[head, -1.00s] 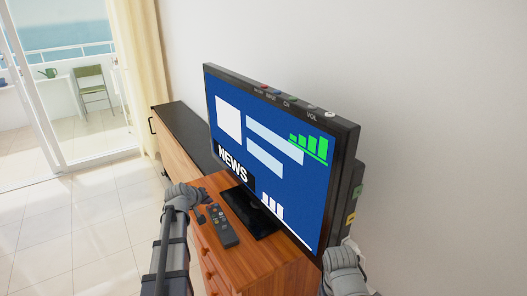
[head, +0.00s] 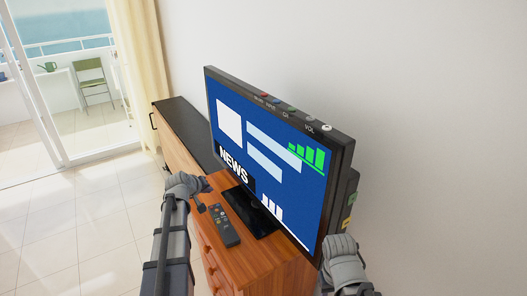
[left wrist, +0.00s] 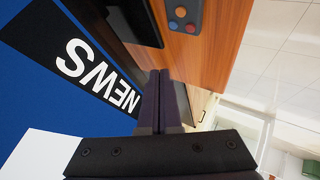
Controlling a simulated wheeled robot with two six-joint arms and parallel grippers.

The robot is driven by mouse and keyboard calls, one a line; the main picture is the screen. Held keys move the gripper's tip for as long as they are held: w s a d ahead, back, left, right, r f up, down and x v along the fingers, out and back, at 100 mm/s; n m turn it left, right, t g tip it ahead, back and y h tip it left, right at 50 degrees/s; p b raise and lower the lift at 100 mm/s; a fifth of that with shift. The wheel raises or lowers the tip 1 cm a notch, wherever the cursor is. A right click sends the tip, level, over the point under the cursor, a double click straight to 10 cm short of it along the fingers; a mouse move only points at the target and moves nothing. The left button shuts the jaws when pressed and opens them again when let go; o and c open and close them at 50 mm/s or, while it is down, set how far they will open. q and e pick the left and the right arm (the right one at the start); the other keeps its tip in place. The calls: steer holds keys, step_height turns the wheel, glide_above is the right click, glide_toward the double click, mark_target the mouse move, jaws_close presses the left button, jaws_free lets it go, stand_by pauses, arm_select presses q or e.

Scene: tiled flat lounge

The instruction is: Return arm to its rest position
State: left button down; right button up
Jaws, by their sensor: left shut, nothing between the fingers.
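My left gripper (head: 204,190) is shut and empty. It hangs over the left edge of the wooden cabinet, in front of the television's lower left corner and just above the remote. In the left wrist view its two dark fingers (left wrist: 160,80) lie together with nothing between them. My right arm shows at the bottom, right of the television, but its gripper is not visible. The television (head: 270,150) is on and shows a blue news screen, which also fills the left of the wrist view (left wrist: 40,90).
The black remote (head: 224,226) lies on the wooden cabinet (head: 262,258) beside the television's dark stand (head: 249,211). A long, dark-topped cabinet (head: 185,125) stands behind to the left. The tiled floor (head: 75,225) at left is clear. A glass door and curtain (head: 140,60) are farther back.

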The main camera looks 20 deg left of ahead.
stand_by(0.5)
arm_select(q)
steer(key=s+d+f+m+g, duration=0.1)
steer(key=d, duration=0.3)
steer(key=s+d+f+m+h, duration=0.1)
steer(key=d, duration=0.4)
steer(key=s+d+f+m+g, duration=0.1)
steer(key=d, duration=0.4)
steer(key=shift+m+g+h, duration=0.3)
steer(key=s+d+m+g, duration=0.1)
steer(key=s+d, duration=0.1)
steer(key=d, duration=0.1)
steer(key=s+d+f+m, duration=0.1)
steer(key=s+d, duration=0.1)
steer(key=d, duration=0.2)
steer(key=s+d+f+m+g, duration=0.1)
steer(key=s+d, duration=0.1)
steer(key=d, duration=0.1)
steer(key=shift+d+f+g, duration=0.1)
steer(key=shift+d+g, duration=0.2)
steer(key=shift+d, duration=0.05)
steer(key=s+d+m+g+y, duration=0.1)
steer(key=s+d+m+g, duration=0.1)
steer(key=s+d, duration=0.4)
steer(key=s+d+f+m+g+y, duration=0.1)
steer(key=s+d+m, duration=0.3)
steer(key=s, duration=0.7)
steer(key=shift+d+f+g+y, duration=0.25)
steer(key=shift+d+g+y, duration=0.15)
steer(key=shift+d+g, duration=0.5)
